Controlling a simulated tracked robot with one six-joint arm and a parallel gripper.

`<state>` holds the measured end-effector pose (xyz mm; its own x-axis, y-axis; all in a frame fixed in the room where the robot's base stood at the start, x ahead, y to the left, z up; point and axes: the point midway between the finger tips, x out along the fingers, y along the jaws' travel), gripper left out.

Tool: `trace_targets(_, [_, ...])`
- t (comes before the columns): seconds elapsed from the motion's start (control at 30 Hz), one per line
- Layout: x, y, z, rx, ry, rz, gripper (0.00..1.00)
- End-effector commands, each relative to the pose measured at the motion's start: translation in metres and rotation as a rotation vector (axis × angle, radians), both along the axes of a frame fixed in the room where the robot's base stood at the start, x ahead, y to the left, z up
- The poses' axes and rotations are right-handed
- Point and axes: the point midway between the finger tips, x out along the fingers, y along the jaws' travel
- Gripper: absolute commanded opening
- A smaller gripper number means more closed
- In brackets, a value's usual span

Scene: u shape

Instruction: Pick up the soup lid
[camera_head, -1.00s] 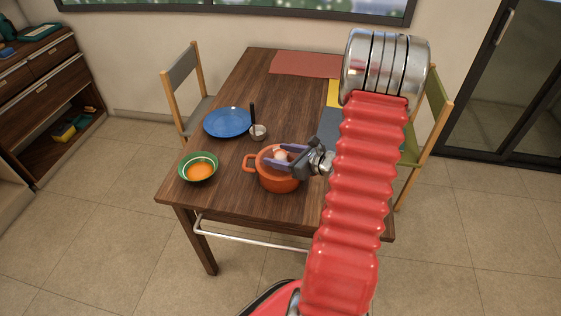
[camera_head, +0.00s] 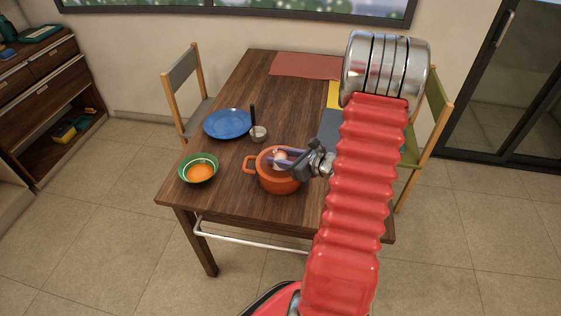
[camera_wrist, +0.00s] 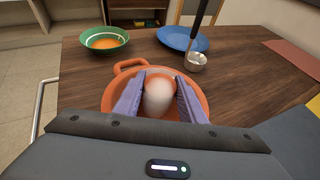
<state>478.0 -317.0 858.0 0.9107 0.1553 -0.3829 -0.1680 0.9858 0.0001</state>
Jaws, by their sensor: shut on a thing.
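The soup lid (camera_wrist: 197,98) is orange with a pale round knob (camera_wrist: 158,95). It sits on the orange pot (camera_head: 279,184) near the front of the wooden table. My gripper (camera_head: 279,159) reaches in from the right above the pot. In the wrist view its two purple fingers (camera_wrist: 158,92) are closed against both sides of the knob. The lid looks level on the pot, and I cannot tell any gap between them. The fingers hide part of the lid.
A green bowl of orange soup (camera_head: 199,171) stands left of the pot. A red placemat (camera_head: 305,65) is at the far end. Chairs flank the table.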

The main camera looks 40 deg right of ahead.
Motion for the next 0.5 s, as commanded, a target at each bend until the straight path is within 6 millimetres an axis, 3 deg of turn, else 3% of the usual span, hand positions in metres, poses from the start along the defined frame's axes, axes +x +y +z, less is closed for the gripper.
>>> trace_targets(0.27, [0.000,0.000,0.008,-0.001,-0.001,0.000,0.09])
trace_targets(0.5, [0.000,-0.001,0.035,-0.004,-0.003,0.001,0.09])
